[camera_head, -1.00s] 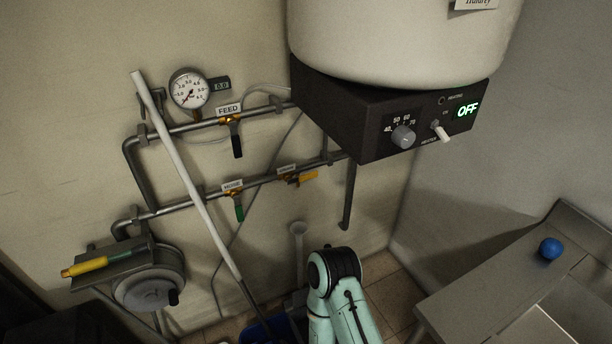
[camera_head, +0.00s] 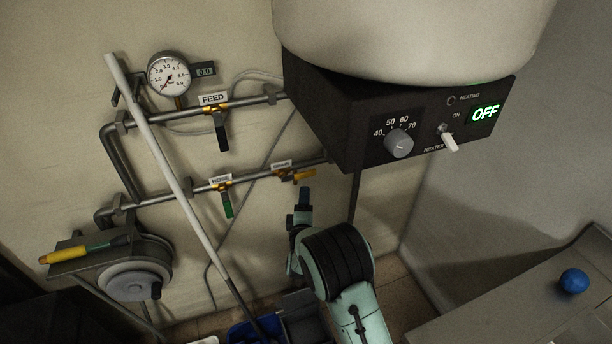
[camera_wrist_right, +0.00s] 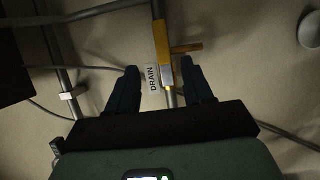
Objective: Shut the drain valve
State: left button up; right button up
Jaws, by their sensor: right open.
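The drain valve's yellow handle (camera_head: 303,175) is on the lower pipe, right of its small label, and points right roughly along the pipe. In the right wrist view, yellow valve parts (camera_wrist_right: 165,72) lie along the pipe beside the DRAIN label (camera_wrist_right: 152,78), and a darker gold stub sticks out sideways. My right gripper (camera_wrist_right: 160,72) is open, its dark fingers on either side of the pipe and label in that view, with nothing held. In the head view my right gripper (camera_head: 304,198) is just below the handle; contact is not clear. My left gripper is out of view.
The FEED valve (camera_head: 221,130) has a black handle, and a green-handled valve (camera_head: 227,205) is on the lower pipe. A long pale pole (camera_head: 165,160) leans across the pipes. The heater box (camera_head: 390,130) reads OFF. A blue ball (camera_head: 574,281) is on the counter at right.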

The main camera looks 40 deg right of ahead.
aim_at(306, 176)
jog(key=p+x, duration=0.1)
jog(key=x, duration=1.1)
jog(key=shift+w+f+p, duration=0.1)
jog(key=shift+p, duration=0.2)
grip_shut()
